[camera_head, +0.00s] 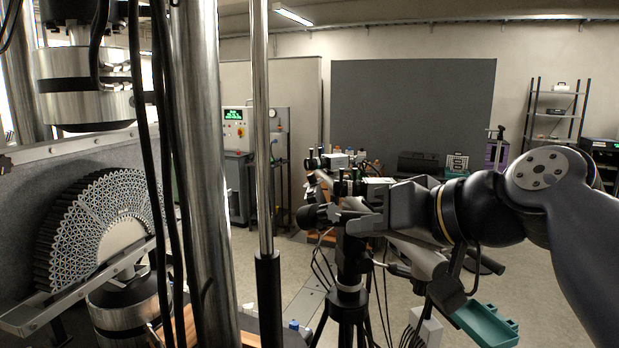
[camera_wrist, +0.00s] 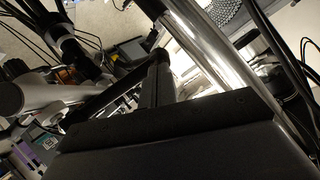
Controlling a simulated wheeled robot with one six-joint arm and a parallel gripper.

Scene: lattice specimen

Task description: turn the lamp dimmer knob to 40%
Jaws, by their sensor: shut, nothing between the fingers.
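My gripper (camera_head: 352,226) reaches in from the right in the head view, in front of a black tripod (camera_head: 349,300). Its fingers are closed together and empty; they also show as a dark bar in the wrist view (camera_wrist: 158,80). A black cylindrical device (camera_head: 311,216) sits at the tripod head, just left of the fingertips. I cannot tell whether it is the lamp. I cannot pick out the dimmer knob or its setting in either view, nor tell whether my fingers touch anything.
A test frame with thick steel columns (camera_head: 207,180) and a fan-shaped lattice specimen (camera_head: 105,215) stands at the left. Black cables hang beside the columns and below the tripod head. A teal tray (camera_head: 487,325) lies at lower right. Open floor (camera_head: 535,262) shows at right.

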